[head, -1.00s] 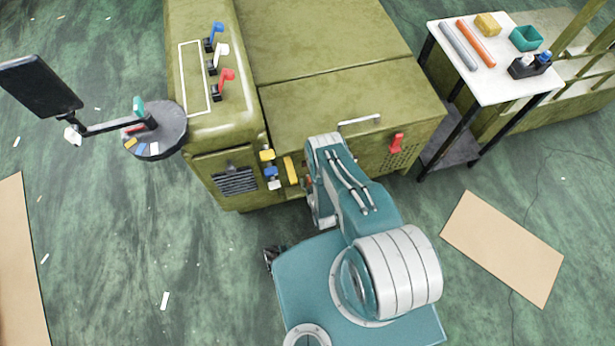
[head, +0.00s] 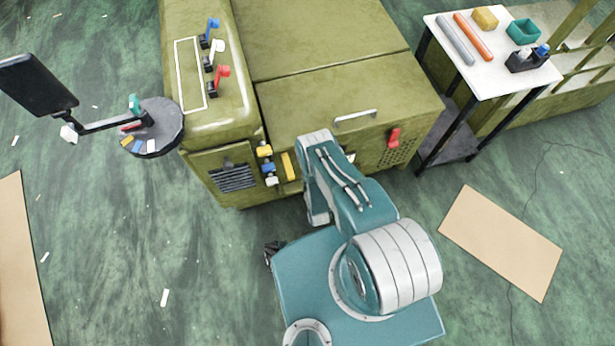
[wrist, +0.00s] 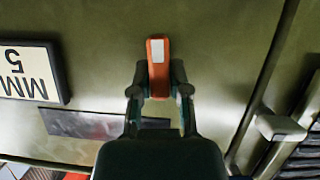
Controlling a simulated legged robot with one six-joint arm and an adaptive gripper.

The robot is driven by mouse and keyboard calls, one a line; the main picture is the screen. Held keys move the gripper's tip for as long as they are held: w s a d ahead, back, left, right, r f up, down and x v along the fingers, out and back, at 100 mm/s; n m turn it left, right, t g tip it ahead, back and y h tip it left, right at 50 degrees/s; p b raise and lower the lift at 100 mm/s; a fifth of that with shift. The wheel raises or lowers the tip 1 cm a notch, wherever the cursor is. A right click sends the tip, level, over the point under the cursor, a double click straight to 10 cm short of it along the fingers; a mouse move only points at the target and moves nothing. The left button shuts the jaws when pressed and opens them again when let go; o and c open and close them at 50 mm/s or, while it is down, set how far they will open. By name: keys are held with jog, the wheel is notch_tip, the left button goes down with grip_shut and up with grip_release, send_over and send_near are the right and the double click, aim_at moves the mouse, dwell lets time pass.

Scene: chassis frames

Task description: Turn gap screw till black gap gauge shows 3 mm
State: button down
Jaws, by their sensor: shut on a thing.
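In the wrist view, the black gap gauge (wrist: 64,72) is a black-framed white plate at the left that reads "5 MM" upside down. The gap screw appears as an orange handle (wrist: 151,66) with a white strip, upright in the picture against the olive panel. My gripper (wrist: 158,74) has its two dark fingers closed on either side of this handle. The fingers hide part of its sides. In the head view my arm hides the gripper and the screw at the front of the olive machine (head: 330,85).
A dark metallic strip (wrist: 80,124) lies near the gripper in the wrist view, with a pale latch (wrist: 280,128) at the right. A white-topped table (head: 490,72) stands at right.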

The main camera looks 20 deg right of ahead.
jog(key=shift+a+n+h, duration=0.3)
jog(key=shift+n+h, duration=0.6)
jog(key=shift+n, duration=0.4)
jog(key=shift+w, duration=0.1)
jog(key=c, duration=0.6)
grip_release()
notch_tip(320, 180, up, 10)
jog(key=shift+f, duration=0.1)
